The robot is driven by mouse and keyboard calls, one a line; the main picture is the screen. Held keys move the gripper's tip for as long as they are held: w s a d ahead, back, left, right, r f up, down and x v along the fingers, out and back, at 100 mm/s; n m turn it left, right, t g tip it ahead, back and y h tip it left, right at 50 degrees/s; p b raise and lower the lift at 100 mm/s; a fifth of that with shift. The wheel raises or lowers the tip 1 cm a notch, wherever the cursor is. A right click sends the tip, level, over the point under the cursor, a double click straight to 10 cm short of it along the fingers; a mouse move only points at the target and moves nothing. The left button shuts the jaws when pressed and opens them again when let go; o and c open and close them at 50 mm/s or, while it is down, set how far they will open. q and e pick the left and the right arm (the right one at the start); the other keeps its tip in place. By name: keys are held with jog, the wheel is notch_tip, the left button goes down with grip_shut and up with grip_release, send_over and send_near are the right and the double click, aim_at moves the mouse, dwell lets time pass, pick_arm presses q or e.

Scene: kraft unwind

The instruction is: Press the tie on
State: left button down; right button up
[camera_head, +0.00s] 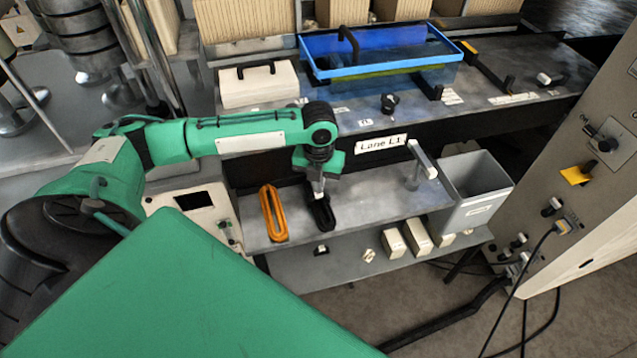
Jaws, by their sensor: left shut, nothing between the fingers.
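My left gripper (318,188) points down over the shelf below the Lane L1 label, with its fingers closed and nothing between them. Its tips are at the upper end of a black elongated loop (322,218) lying on the shelf; I cannot tell whether they touch it. An orange elongated loop (273,214) lies to the left of the black one, clear of the gripper. No part is marked as the tie, so I cannot tell which thing it is. My right gripper is not in view.
A grey bin (478,205) stands at the shelf's right end, beside a small upright post (413,178). Above are a blue tray (385,75) and a white box (258,88). Small boxes (393,243) sit on the lower shelf. A control panel (600,160) stands right. The shelf (370,210) is clear mid-right.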

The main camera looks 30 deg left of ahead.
pick_arm(q)
jog(key=shift+f, duration=0.35)
dwell(0.4)
dwell(0.3)
jog(key=shift+s+f+p, duration=0.1)
jog(key=shift+p, duration=0.35)
dwell(1.6)
jog(key=shift+r+p, duration=0.75)
jog(key=shift+p, duration=0.1)
notch_tip(320, 180, up, 6)
jog(key=p, duration=0.6)
jog(key=shift+f, duration=0.1)
jog(key=shift+f, duration=0.1)
